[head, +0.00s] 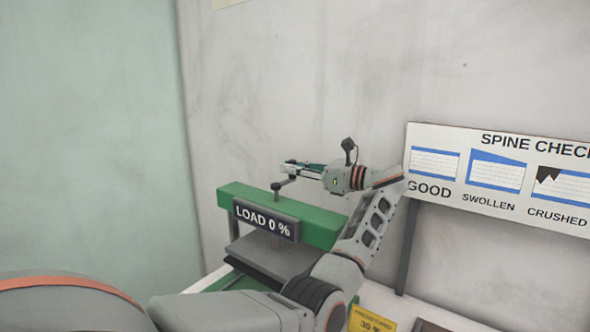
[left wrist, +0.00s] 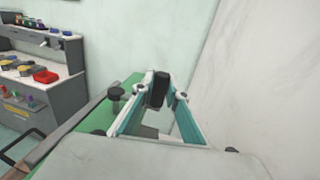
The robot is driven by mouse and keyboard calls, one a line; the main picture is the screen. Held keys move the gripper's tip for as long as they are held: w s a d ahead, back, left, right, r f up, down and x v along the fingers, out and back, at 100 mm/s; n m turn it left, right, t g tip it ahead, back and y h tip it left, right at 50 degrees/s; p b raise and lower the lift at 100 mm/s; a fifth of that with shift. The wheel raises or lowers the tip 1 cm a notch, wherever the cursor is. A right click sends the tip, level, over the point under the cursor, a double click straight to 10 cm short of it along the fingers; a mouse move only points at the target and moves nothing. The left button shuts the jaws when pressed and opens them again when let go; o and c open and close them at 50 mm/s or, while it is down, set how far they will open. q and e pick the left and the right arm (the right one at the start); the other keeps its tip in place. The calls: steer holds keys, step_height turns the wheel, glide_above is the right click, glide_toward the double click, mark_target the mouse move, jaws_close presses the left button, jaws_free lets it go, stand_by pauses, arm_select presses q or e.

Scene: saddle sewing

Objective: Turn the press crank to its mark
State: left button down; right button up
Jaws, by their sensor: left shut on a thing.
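The press (head: 228,199) is a green beam with a dark sign reading "LOAD 0 %" (head: 265,219). Its grey crank (head: 277,187) sits on top of the beam, with a short arm leading towards my left gripper. My left gripper (head: 290,167) reaches over the beam from the right and is shut on the crank handle. In the left wrist view the dark upright crank handle (left wrist: 158,90) stands between the teal-lined fingers, and the crank hub (left wrist: 115,94) shows just left of them. No mark for the crank can be made out. My right gripper is not in view.
A yellow label (head: 371,320) lies at the lower right. A wall is close behind the press. A grey bench with a red box (left wrist: 46,77) shows in the left wrist view.

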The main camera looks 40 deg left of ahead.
arm_select(q)
steer(key=shift+a+r+n+g+h, duration=0.15)
steer(key=shift+a+n+g+h, duration=0.15)
steer(key=shift+n+g, duration=0.3)
steer(key=shift+s+a+g, duration=0.1)
steer(key=shift+g, duration=0.2)
steer(key=c, duration=2)
jaws_free()
steer(key=shift+a, duration=0.1)
steer(key=shift+v, duration=3.85)
steer(key=shift+c, duration=0.2)
